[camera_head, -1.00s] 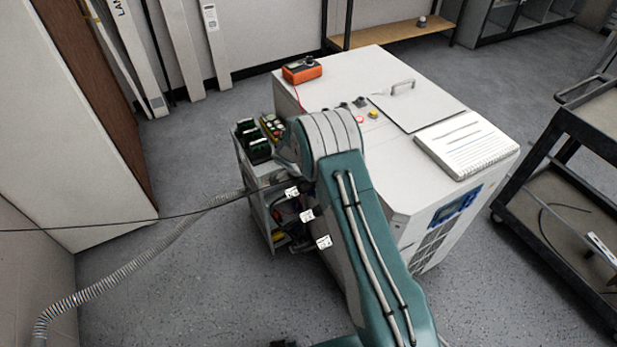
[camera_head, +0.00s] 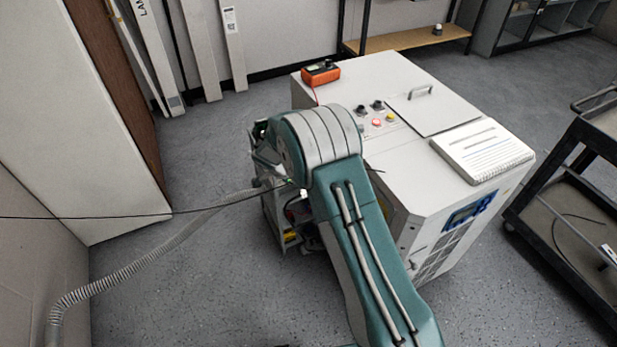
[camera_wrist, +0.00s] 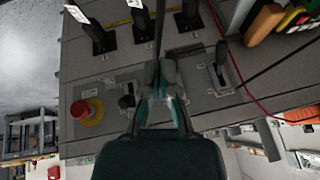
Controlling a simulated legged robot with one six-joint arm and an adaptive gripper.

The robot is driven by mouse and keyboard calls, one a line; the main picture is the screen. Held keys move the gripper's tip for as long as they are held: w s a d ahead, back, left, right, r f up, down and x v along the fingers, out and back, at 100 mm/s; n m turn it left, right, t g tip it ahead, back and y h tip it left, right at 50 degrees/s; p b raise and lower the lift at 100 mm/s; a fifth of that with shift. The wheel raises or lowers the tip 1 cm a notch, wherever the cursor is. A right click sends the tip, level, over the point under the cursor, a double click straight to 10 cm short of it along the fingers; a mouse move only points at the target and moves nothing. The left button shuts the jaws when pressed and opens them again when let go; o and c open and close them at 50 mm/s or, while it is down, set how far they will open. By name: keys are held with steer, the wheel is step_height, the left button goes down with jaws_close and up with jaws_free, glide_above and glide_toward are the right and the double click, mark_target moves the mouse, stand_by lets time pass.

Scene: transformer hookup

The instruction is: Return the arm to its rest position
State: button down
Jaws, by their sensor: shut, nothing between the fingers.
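My teal and grey arm crosses the head view and hides my gripper there. In the wrist view my gripper (camera_wrist: 160,72) is shut and empty, in front of a grey panel (camera_wrist: 90,68). A dark cable runs upward just beyond the fingertips; I cannot tell whether they touch it. Black plugs with white tags (camera_wrist: 94,32) sit in the panel at the top left. A red button on a yellow collar (camera_wrist: 87,111) is left of the fingers, and a black lever-like part (camera_wrist: 219,70) is to the right.
The white cabinet (camera_head: 400,185) stands beside my arm, with an orange meter (camera_head: 320,73) and a notepad (camera_head: 482,151) on top. A dark cart (camera_head: 585,150) is at the right. A ribbed hose (camera_head: 130,268) and a thin black cable (camera_head: 90,217) run left. Floor is open at front left.

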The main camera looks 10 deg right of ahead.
steer(key=s+d+r+n+y, duration=0.1)
steer(key=s+d+r+n, duration=0.15)
steer(key=s+r, duration=0.4)
steer(key=s+d+r+n, duration=0.2)
steer(key=s+d+r, duration=0.1)
steer(key=r, duration=0.7)
steer(key=s+d+r+n+y, duration=0.15)
steer(key=s+r, duration=0.25)
steer(key=r, duration=0.5)
steer(key=s+d+r+n+t+y, duration=0.1)
steer(key=s+r+n, duration=0.2)
steer(key=s, duration=0.8)
steer(key=s+d+r+n+t+y, duration=0.1)
steer(key=s+r+n, duration=0.2)
steer(key=s, duration=0.9)
steer(key=n, duration=0.3)
steer(key=shift+s+d+n, duration=0.2)
steer(key=shift+s+n, duration=0.05)
steer(key=shift+n, duration=0.05)
